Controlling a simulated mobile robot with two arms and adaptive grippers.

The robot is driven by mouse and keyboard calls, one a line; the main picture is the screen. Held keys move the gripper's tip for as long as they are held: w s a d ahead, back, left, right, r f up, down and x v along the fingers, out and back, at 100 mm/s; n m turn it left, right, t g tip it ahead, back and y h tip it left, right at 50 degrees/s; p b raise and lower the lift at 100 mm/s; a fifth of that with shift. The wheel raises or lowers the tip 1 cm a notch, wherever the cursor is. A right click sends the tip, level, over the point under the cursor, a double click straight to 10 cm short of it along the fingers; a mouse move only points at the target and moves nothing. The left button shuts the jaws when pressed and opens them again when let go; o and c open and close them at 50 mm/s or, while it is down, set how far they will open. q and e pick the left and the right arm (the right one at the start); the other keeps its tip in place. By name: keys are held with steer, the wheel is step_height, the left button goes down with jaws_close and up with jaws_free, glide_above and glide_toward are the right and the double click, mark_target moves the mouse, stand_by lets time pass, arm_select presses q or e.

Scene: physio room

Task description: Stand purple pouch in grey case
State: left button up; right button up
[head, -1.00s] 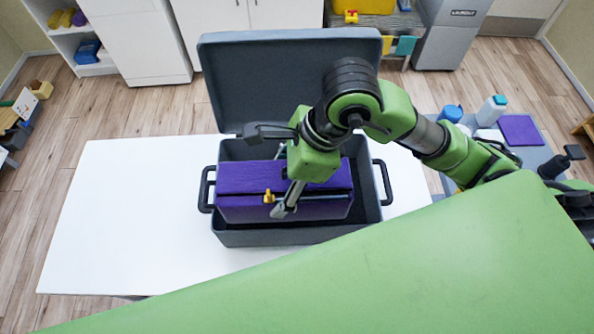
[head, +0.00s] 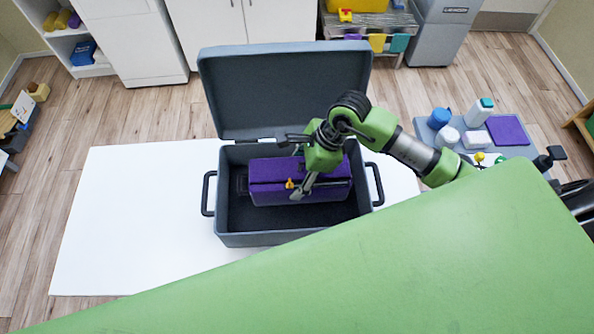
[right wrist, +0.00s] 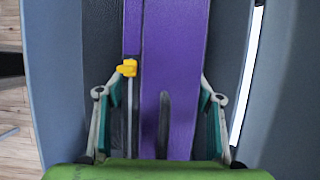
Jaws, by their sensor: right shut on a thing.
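The purple pouch (head: 270,177) is inside the open grey case (head: 265,240), toward the back and right of it, with bare floor in front and at the left. A yellow zip pull sits on its front. My right gripper (head: 300,178) is shut on the pouch from above; in the right wrist view its fingers (right wrist: 160,115) lie on either side of the purple pouch (right wrist: 175,60). The pouch's underside is hidden, so I cannot tell whether it touches the case floor. My left gripper does not show.
The case stands on a white table (head: 120,215) with its lid (head: 285,95) raised at the back. A green surface (head: 400,250) covers the foreground. A side table at right holds bottles (head: 480,110) and a purple flat item (head: 507,130). The white table's left side is clear.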

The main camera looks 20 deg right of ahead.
steer(key=shift+w+f, duration=0.1)
steer(key=shift+f, duration=0.1)
steer(key=o, duration=1.3)
steer(key=shift+r, duration=0.1)
steer(key=shift+r, duration=0.2)
steer(key=b+v, duration=0.3)
steer(key=v, duration=0.7)
steer(key=shift+d+r, duration=0.15)
steer(key=shift+d, duration=0.1)
steer(key=shift+d+r, duration=0.15)
steer(key=shift+r, duration=0.5)
